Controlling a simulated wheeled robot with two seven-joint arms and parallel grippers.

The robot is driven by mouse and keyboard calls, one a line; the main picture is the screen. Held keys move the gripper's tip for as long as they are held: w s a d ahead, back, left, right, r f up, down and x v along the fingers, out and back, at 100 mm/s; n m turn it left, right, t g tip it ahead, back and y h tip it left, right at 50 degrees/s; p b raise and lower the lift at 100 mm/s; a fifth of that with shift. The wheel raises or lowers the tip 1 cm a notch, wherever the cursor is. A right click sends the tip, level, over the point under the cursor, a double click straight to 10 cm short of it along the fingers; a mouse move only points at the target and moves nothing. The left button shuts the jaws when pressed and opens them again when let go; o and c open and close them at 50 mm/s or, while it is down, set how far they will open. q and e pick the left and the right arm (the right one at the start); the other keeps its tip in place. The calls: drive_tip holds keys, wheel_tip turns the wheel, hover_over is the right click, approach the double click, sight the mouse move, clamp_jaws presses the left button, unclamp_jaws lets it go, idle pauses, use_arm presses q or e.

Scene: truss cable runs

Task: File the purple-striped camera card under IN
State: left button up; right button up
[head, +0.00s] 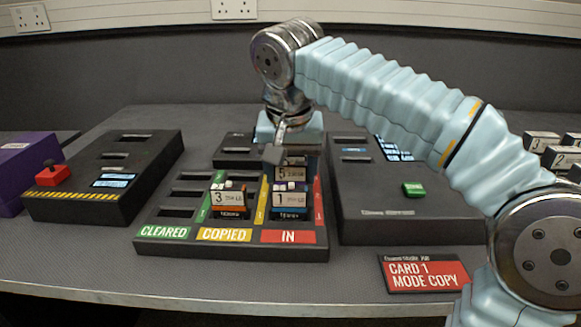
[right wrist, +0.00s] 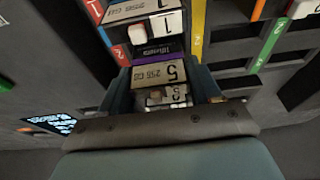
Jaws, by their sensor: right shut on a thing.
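The purple-striped card (head: 291,173), numbered 5, is upright in the IN column of the sorting tray (head: 160,246), behind the card numbered 1 (head: 290,199). My right gripper (head: 287,151) is shut on it from above. The right wrist view shows the card (right wrist: 158,73) between the two fingers (right wrist: 163,88), with its purple stripe facing card 1. Its lower part is hidden, so I cannot tell whether it is fully down in a slot. The red IN label (head: 288,237) is at the tray's front right. My left gripper is out of view.
Card 3 (head: 229,199) stands in the COPIED column; the CLEARED slots look empty. A dark console with a green button (head: 414,190) is right of the tray. A device with a red knob (head: 52,174) is left. A red sign (head: 424,274) stands in front.

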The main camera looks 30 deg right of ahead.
drive_tip(key=shift+f, duration=0.35)
idle(0.4)
idle(0.3)
drive_tip(key=o, duration=1.3)
drive_tip(key=shift+r, duration=0.1)
wheel_tip(320, 180, up, 5)
drive_tip(key=p, duration=0.4)
drive_tip(key=shift+p, duration=0.4)
drive_tip(key=shift+r, duration=1.15)
